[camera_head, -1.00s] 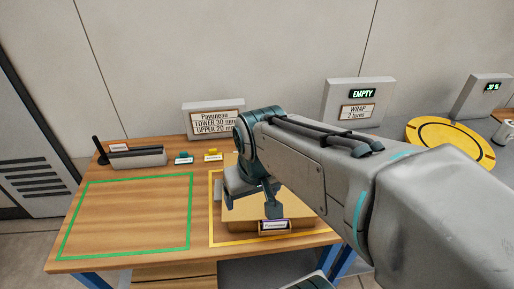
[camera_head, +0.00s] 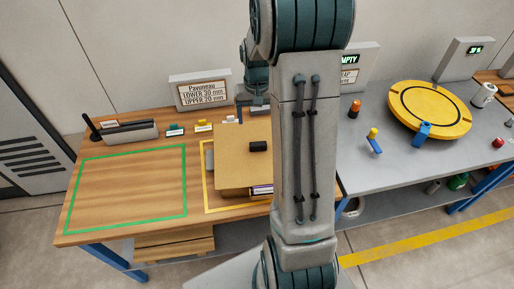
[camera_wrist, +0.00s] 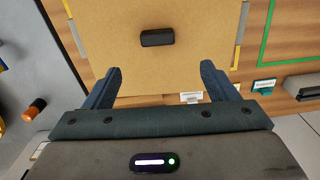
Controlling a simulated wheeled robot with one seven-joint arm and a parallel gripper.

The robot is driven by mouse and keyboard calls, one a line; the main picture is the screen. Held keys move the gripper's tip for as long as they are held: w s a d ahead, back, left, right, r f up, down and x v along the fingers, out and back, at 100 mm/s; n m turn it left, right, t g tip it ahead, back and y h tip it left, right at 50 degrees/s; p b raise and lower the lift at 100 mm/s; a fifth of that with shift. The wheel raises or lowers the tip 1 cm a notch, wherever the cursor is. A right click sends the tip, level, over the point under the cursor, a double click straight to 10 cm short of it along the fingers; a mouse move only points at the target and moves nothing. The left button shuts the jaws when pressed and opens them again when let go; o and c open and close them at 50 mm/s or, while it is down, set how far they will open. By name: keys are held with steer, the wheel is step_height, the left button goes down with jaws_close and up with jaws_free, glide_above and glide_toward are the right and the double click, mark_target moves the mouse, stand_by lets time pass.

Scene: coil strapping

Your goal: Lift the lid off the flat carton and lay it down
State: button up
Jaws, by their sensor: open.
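The flat carton (camera_head: 230,182) sits in a yellow-outlined area (camera_head: 207,203) on the wooden bench. Its brown lid (camera_head: 235,140) lies on top, with a dark knob (camera_head: 258,146) near the middle. The lid (camera_wrist: 200,75) and knob (camera_wrist: 157,38) also show in the wrist view. My gripper (camera_wrist: 160,70) is open and empty, its two fingers apart near one lid edge, with the knob beyond the fingertips. In the head view my gripper (camera_head: 253,103) is at the carton's far edge; my arm hides the carton's right part.
A green-outlined area (camera_head: 125,190) on the left of the bench is bare. A sign (camera_head: 200,92), small labelled blocks (camera_head: 175,130) and a grey holder (camera_head: 130,132) stand at the back. A grey table with a yellow turntable (camera_head: 430,108) adjoins on the right.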

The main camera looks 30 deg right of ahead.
glide_above(258, 143)
steer(key=f, duration=0.7)
steer(key=shift+a+f+p, duration=0.2)
steer(key=shift+f+p, duration=0.15)
steer(key=shift+s+d+f+p, duration=0.15)
steer(key=shift+f+p, duration=0.7)
steer(key=shift+f, duration=1.75)
steer(key=c, duration=1.1)
